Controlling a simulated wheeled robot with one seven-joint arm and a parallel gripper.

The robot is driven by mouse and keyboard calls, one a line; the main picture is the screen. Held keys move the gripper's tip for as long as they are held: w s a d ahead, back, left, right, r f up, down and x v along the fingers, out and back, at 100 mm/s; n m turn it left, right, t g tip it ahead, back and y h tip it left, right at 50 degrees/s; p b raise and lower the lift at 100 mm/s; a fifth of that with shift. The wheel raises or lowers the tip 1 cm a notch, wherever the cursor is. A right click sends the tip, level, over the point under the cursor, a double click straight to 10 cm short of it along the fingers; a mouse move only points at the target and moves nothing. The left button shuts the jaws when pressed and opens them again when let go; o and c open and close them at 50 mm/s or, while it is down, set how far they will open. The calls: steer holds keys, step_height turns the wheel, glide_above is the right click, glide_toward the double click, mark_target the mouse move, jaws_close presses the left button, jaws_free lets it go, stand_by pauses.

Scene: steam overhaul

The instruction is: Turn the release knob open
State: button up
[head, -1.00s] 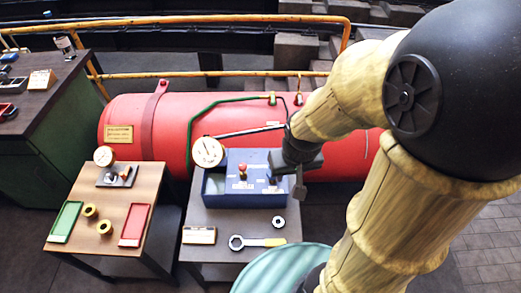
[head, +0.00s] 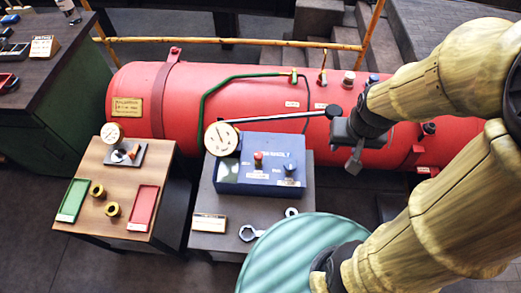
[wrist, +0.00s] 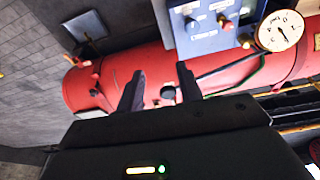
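My gripper (head: 355,162) is right of the box, in front of the red boiler (head: 240,92). In the wrist view, my gripper's fingers (wrist: 160,74) are apart with nothing between their tips, and the box is beyond and right of them.
A lever (head: 300,117) with a black ball end reaches right from the round gauge (head: 221,139), close to my gripper. The boiler has several fittings on top. A wooden table (head: 160,167) with trays stands left. A green ribbed drum top (head: 295,262) is in front.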

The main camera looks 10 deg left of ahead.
steer(key=shift+o, duration=1.7)
steer(key=shift+w+a, duration=0.1)
steer(key=m+g+b, duration=0.3)
steer(key=m+b, duration=0.5)
glide_above(258, 154)
step_height(258, 154, down, 12)
steer(key=f, duration=0.1)
steer(key=shift+r, duration=0.25)
step_height(258, 154, down, 17)
steer(key=shift+f+p, duration=0.2)
steer(key=shift+p, duration=0.15)
